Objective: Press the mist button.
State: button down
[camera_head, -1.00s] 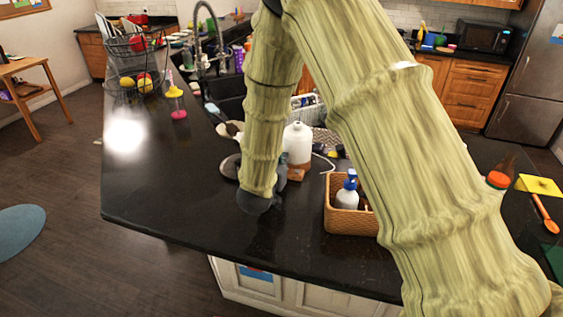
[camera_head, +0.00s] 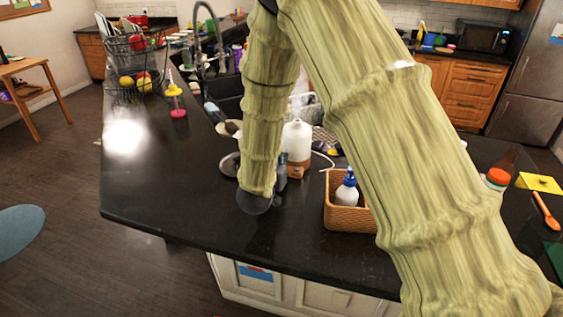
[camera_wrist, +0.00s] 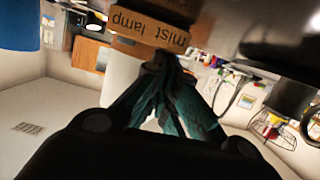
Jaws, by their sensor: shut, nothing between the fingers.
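The mist lamp, a white bottle shape (camera_head: 297,142) on a wooden base (camera_head: 297,168), stands upright on the black counter in the head view. In the wrist view, its wooden base (camera_wrist: 150,28) carries the words "lamp" and "mist" at the top of the picture. My gripper (camera_wrist: 168,66) is shut and empty, its dark teal fingertips just below the "mist" label in that picture. I cannot tell whether they touch the base. In the head view the fingers (camera_head: 282,174) are at the left side of the base, partly hidden. The button itself cannot be made out.
A wicker basket (camera_head: 345,216) with a blue-topped bottle (camera_head: 347,188) stands to the right of the lamp. The sink and faucet (camera_head: 207,38) are behind. The counter's front left is clear.

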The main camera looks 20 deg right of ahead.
notch_tip(320, 180, up, 4)
jog(key=shift+w+f+p, duration=0.1)
jog(key=shift+p, duration=0.8)
jog(key=b+v, duration=0.4)
jog(key=v, duration=0.6)
jog(key=shift+b, duration=0.35)
